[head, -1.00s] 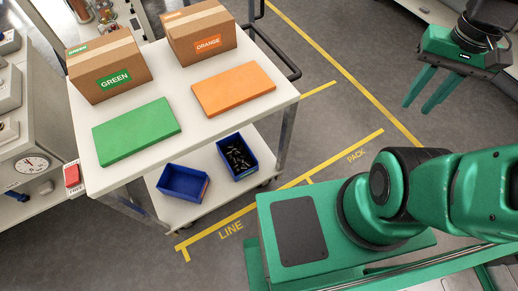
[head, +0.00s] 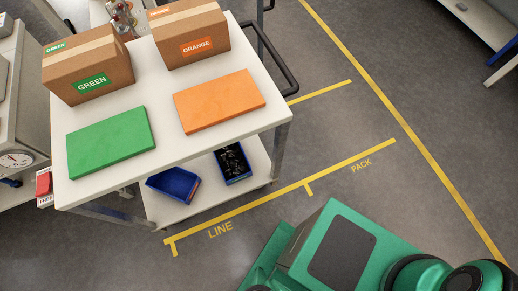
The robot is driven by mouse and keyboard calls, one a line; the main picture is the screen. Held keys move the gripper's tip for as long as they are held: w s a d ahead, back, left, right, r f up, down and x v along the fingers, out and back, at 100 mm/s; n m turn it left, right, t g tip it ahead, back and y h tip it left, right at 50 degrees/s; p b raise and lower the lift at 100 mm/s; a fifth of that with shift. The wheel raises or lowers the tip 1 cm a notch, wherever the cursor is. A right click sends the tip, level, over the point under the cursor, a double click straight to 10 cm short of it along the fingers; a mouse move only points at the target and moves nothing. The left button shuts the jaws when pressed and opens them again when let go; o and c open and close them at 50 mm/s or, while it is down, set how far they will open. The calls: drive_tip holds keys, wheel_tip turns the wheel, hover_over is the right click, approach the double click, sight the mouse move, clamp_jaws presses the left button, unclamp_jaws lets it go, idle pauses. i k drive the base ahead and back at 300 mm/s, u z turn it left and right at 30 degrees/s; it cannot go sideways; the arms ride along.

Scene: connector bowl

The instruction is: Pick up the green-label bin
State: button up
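Two blue bins are on the cart's lower shelf, partly under the top shelf's edge. The left blue bin (head: 172,184) looks empty and sits at an angle. The right blue bin (head: 233,177) holds dark small parts (head: 234,162). I cannot make out which bin bears a green label. My gripper is outside the picture now, so its fingers do not show.
The cart's white top (head: 160,78) carries a green mat (head: 111,142), an orange mat (head: 219,101), a GREEN carton (head: 115,67) and an ORANGE carton (head: 185,40). Yellow lines (head: 285,193) mark the open grey floor (head: 330,130). A bench stands at left.

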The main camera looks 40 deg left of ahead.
sight(234, 164)
drive_tip(key=z, duration=0.8)
drive_tip(key=i, duration=0.85)
drive_tip(key=u, duration=2.8)
